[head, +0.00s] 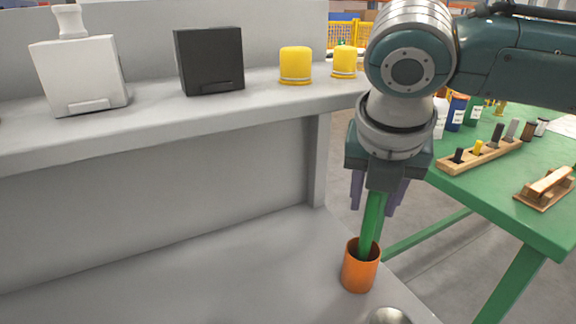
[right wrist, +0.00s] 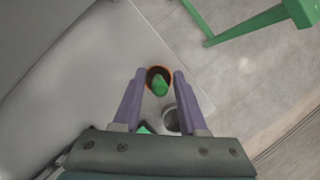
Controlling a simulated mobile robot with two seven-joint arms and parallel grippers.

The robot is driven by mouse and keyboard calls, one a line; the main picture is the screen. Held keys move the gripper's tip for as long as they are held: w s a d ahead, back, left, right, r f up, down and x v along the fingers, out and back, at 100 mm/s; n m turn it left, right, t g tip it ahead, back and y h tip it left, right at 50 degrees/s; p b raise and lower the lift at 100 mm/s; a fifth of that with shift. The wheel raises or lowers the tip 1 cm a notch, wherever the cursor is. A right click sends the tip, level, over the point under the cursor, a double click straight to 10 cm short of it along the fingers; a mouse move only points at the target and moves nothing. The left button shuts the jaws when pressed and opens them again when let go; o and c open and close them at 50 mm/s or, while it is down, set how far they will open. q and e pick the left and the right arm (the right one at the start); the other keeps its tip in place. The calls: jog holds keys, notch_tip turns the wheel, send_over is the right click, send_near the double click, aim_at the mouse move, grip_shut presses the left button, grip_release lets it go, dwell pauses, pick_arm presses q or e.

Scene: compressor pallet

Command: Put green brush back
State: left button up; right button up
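The green brush (head: 372,225) stands nearly upright, slightly tilted, with its lower end inside the orange cup (head: 360,272). In the right wrist view the green brush (right wrist: 160,88) shows inside the cup's orange rim (right wrist: 158,70). My right gripper (head: 378,200) is above the cup, pointing down, its purple fingers on either side of the brush. In the right wrist view the fingers of my right gripper (right wrist: 160,95) are spread, with visible gaps beside the brush. The bristles are hidden. My left gripper is not in view.
A grey shelf (head: 200,112) at the left holds a white box (head: 78,75), a black box (head: 209,60) and two yellow caps (head: 295,65). A green table (head: 510,200) with a wooden tool rack (head: 480,157) stands at right. A rounded metal thing (head: 388,316) is near the cup.

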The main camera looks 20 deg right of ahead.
jog(key=shift+o, duration=0.4)
jog(key=shift+r, duration=0.1)
jog(key=p+v, duration=0.3)
jog(key=v, duration=0.8)
jog(key=s+a+f+m+y, duration=0.5)
jog(key=s+a+f+m, duration=0.25)
jog(key=a+m, duration=0.35)
jog(key=s+d+f+m+h, duration=0.1)
jog(key=s+d+f+m, duration=0.1)
jog(key=s+m, duration=0.3)
jog(key=s+d+f+m, duration=0.2)
jog(key=s+d+m, duration=0.3)
jog(key=m, duration=0.5)
jog(key=shift+d+f+h, duration=0.3)
jog(key=shift+f+h, duration=0.05)
jog(key=shift+h, duration=0.05)
